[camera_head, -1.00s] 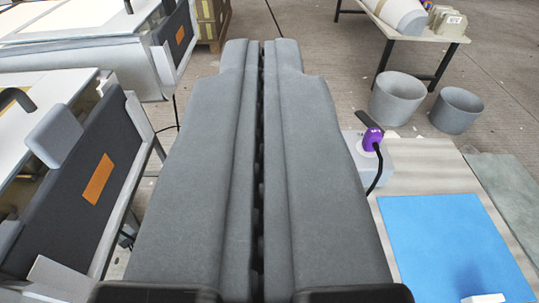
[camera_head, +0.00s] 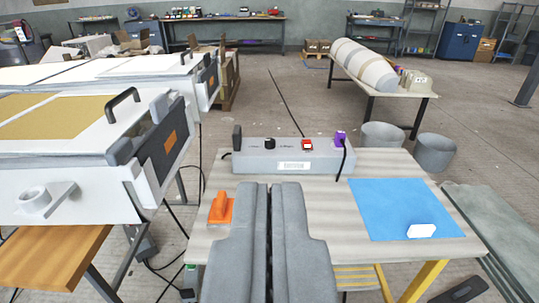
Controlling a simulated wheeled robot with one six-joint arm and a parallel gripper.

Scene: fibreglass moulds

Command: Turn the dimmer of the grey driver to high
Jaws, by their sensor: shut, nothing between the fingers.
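The grey driver (camera_head: 255,158) is a long grey box at the back of the bench, past my gripper's tips. On its top are a black round knob (camera_head: 270,143), a red switch (camera_head: 307,145) and a purple plug (camera_head: 340,138) with a black cable. Small dark marks lie on both sides of the knob; I cannot read them. A white label is on its front face. My gripper (camera_head: 272,187) points away over the bench, its two grey fingers shut together and empty. Its tips appear short of the driver, apart from it.
The wooden bench (camera_head: 330,215) holds an orange object (camera_head: 220,208) left of my gripper and a blue mat (camera_head: 400,210) with a white block (camera_head: 421,231) at right. White moulding tables (camera_head: 60,150) stand at left. Two grey buckets (camera_head: 435,152) stand on the floor at right.

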